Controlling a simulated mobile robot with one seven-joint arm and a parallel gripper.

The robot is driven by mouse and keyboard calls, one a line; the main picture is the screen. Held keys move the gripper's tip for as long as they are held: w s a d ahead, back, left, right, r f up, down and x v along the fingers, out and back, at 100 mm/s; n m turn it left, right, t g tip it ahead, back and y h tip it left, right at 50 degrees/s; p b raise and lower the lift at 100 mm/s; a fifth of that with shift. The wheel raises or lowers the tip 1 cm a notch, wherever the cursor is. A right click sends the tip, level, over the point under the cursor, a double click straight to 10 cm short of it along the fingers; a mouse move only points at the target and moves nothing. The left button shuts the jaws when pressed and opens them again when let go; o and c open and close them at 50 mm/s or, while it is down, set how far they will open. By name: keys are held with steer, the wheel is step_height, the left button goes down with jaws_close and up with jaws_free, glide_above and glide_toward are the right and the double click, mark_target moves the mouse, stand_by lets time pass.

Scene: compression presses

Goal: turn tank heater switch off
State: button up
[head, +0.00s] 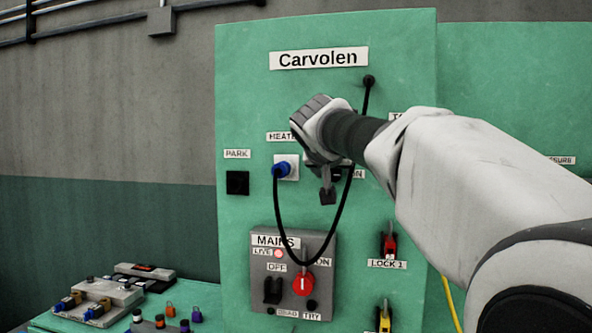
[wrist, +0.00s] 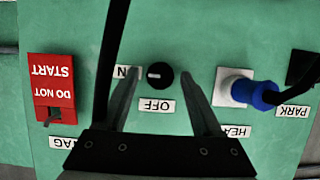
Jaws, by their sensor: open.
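The switch is a small round black knob (wrist: 160,75) on the green panel, with a white mark pointing toward the partly covered ON label (wrist: 122,72). The OFF label (wrist: 158,106) is beside the knob, below it in the upside-down wrist view. My gripper (wrist: 161,77) is open, its two fingers on either side of the knob. Contact with the knob cannot be told. In the head view my gripper (head: 326,180) and hand are in front of the panel and hide the knob; the ON label (head: 355,174) shows beside them.
A blue plug (head: 282,169) sits in the heater socket. Its black cable (head: 335,232) loops close by my gripper and crosses the wrist view (wrist: 110,60). A red DO NOT START tag (wrist: 52,85) hangs nearby. The grey mains box (head: 325,240) is below.

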jaws_close()
stand_by(0.4)
steer(key=shift+w+a+f+n+h+b, duration=0.1)
steer(key=shift+n+h+b, duration=0.1)
steer(key=shift+n+h, duration=0.3)
steer(key=shift+a+n+h+b, duration=0.1)
steer(key=shift+n+h+b, duration=0.15)
steer(key=shift+n, duration=0.45)
steer(key=n+h, duration=0.1)
steer(key=n, duration=0.1)
steer(key=n+h+b, duration=0.1)
steer(key=shift+a+f+n+g+h, duration=0.15)
steer(key=shift+n+g+h, duration=0.15)
steer(key=shift+n, duration=0.1)
steer(key=n+h+b, duration=0.1)
steer(key=n, duration=0.1)
steer(key=n+t+h+b, duration=0.1)
steer(key=n, duration=0.1)
steer(key=n+h+b, duration=0.1)
steer(key=n, duration=0.2)
steer(key=shift+w+a+f+b, duration=0.1)
steer(key=shift+f+b, duration=0.15)
steer(key=shift+b, duration=0.05)
steer(key=shift+h, duration=0.25)
